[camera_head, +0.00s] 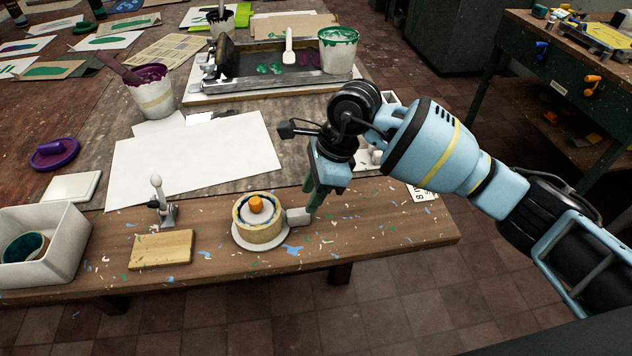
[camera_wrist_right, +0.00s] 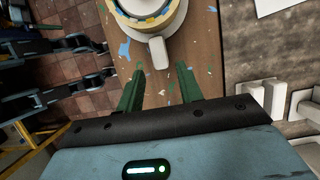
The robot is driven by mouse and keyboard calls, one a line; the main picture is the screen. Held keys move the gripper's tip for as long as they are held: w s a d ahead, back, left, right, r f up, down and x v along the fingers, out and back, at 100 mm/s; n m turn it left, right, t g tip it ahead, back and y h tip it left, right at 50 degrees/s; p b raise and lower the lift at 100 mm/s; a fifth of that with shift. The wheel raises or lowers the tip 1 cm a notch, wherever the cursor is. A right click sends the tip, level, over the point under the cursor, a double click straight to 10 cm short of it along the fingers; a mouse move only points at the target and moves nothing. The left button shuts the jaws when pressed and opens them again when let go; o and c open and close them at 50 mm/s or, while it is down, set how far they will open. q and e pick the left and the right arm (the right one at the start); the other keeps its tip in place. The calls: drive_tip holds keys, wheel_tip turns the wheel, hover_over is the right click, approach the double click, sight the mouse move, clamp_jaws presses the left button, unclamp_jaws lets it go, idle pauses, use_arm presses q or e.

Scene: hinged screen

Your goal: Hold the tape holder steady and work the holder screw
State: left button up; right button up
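The tape holder (camera_head: 237,235) stands near the table's front edge: a round pale base carrying a ring of cream tape (camera_head: 262,236), with a blunt white handle (camera_head: 299,216) sticking out on its right. An orange knob, apparently the holder screw (camera_head: 256,204), sits on top at the centre. My right gripper (camera_head: 309,206) points down beside the handle. In the right wrist view its two green fingers (camera_wrist_right: 160,74) are apart with nothing between them, and the handle (camera_wrist_right: 158,51) lies just beyond the tips, in line with the gap. My left gripper is in neither view.
A wooden block (camera_head: 161,250) and a small metal stand with a white knob (camera_head: 160,205) are left of the holder. A white bin (camera_head: 68,242) stands at the far left. White paper (camera_head: 190,163) lies behind; a purple pot (camera_head: 153,95) and printing tray (camera_head: 270,91) are farther back.

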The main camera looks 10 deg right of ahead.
sight(303, 210)
drive_tip(key=shift+x, duration=2.8)
drive_tip(key=shift+r, duration=0.1)
clamp_jaws()
drive_tip(key=shift+o, duration=0.7)
unclamp_jaws()
clamp_jaws()
